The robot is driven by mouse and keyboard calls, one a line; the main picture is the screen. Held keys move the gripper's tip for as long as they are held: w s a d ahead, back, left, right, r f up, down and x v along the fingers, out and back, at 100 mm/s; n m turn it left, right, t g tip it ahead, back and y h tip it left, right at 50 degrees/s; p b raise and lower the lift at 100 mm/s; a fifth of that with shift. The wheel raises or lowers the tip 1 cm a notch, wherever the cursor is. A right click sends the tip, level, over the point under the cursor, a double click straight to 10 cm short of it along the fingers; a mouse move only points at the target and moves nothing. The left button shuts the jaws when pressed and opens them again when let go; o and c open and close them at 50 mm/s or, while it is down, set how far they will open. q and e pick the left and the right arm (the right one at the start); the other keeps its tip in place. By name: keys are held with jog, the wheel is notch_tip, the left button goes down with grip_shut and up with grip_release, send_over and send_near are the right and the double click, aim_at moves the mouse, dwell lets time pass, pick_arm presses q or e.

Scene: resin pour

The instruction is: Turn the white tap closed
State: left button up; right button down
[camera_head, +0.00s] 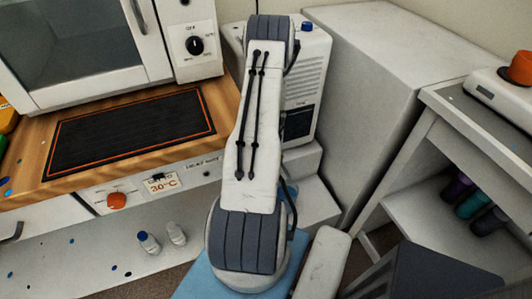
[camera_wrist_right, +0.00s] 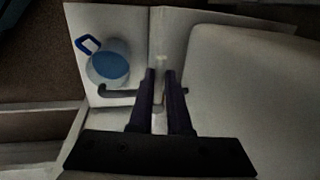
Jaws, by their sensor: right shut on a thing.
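In the right wrist view my right gripper (camera_wrist_right: 161,74) has its two dark fingers close together. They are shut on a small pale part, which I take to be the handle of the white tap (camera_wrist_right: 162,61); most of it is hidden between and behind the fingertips. A thin dark bent piece (camera_wrist_right: 118,92), perhaps a spout, sticks out to the left of the fingers. In the head view my own arm covers the middle, and neither the right gripper nor the tap can be made out. My left gripper is in neither view.
A pale container with blue inside (camera_wrist_right: 109,66) and a blue handle stands left of the fingers. In the head view a white unit with a blue knob (camera_head: 309,86) stands behind my arm. A wooden bench with a black mat (camera_head: 130,132) is at left, a grey shelf (camera_head: 425,195) at right.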

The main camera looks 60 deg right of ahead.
jog(key=c, duration=0.9)
grip_release()
jog(key=shift+o, duration=0.2)
notch_tip(320, 180, up, 10)
jog(key=s+a+p, duration=0.1)
jog(key=p, duration=0.3)
jog(key=shift+s+a, duration=0.2)
jog(key=shift+s, duration=0.05)
jog(key=shift+r+p, duration=0.15)
jog(key=shift+p, duration=0.15)
